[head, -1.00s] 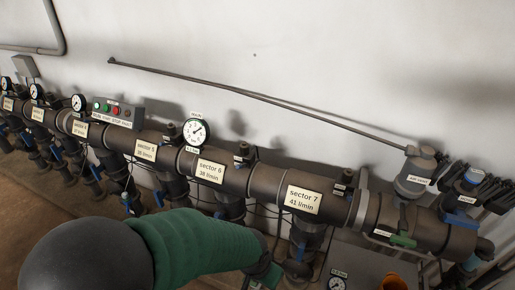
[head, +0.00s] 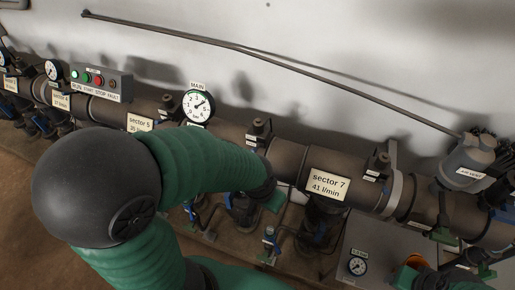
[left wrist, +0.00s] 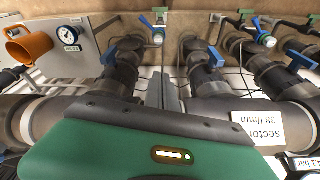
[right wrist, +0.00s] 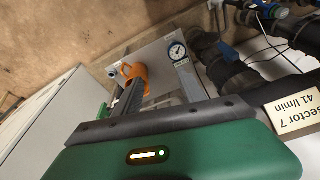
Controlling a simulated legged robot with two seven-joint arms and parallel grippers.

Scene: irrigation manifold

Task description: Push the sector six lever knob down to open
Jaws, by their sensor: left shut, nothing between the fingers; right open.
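The sector six label (left wrist: 258,125) shows upside down in the left wrist view; in the head view my left arm hides it. A blue lever (left wrist: 215,57) sits on the valve beside that label, apparently the sector six lever. My left gripper (left wrist: 168,92) is shut and empty. Its fingers are in the gap to the left of that lever in the left wrist view, apart from it. In the head view the left gripper (head: 275,198) is in front of the manifold, left of the sector 7 label. My right gripper (right wrist: 158,88) is open and empty, near the grey box.
The sector 7 label (head: 327,187) and its blue lever (left wrist: 108,55) are close by. A grey box carries a gauge (right wrist: 177,50) and an orange cup-like part (right wrist: 135,75). Thin cables hang between the valves. The main gauge (head: 197,106) stands above the pipe.

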